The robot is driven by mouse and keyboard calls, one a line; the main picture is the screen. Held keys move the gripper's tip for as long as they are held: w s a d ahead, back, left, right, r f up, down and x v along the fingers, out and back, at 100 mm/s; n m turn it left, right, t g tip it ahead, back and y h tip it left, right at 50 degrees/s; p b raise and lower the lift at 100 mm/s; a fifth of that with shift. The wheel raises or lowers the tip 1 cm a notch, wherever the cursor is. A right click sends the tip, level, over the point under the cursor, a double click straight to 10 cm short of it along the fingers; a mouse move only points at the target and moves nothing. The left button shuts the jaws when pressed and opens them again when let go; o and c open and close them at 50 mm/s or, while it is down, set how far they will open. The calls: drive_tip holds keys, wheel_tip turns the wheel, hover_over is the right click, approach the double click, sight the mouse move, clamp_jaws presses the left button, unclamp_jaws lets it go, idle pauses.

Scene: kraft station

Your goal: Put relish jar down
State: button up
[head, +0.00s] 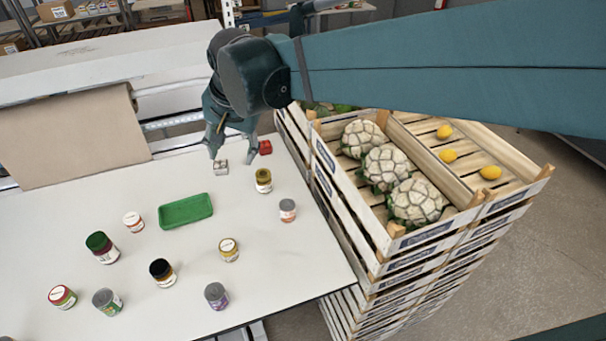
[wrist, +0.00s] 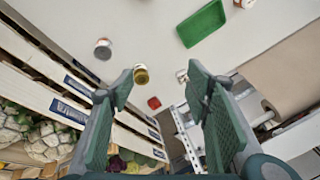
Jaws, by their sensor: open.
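My gripper (head: 230,148) is open and empty above the back edge of the white table. It also shows in the wrist view (wrist: 162,88), its fingers wide apart. Several jars stand on the table; their labels are too small to tell which is the relish jar. A jar with a gold lid (head: 263,181) stands upright to the right of and in front of my gripper, and it shows near the left finger in the wrist view (wrist: 140,74). A small pale container (head: 220,167) is just below the fingers. A small red item (head: 265,147) lies beside them.
Stacked wooden crates (head: 375,262) with cauliflowers (head: 386,166) and lemons (head: 490,172) border the table's right side. Brown paper (head: 75,135) hangs behind.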

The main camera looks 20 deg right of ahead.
drive_tip(key=s+d+f+n+t, duration=0.1)
drive_tip(key=s+d+f+n, duration=0.1)
drive_tip(key=s+d, duration=0.6)
drive_tip(key=s+d+f+n+t+h, duration=0.1)
drive_tip(key=s+d+f+n+t, duration=0.1)
drive_tip(key=s+d, duration=0.5)
drive_tip(key=s+f+n, duration=0.1)
drive_tip(key=s+n, duration=0.1)
drive_tip(key=s, duration=0.2)
drive_tip(key=shift+s+d+f+n, duration=0.25)
drive_tip(key=shift+d+n, duration=0.05)
drive_tip(key=shift+d, duration=0.1)
drive_tip(key=shift+o, duration=0.3)
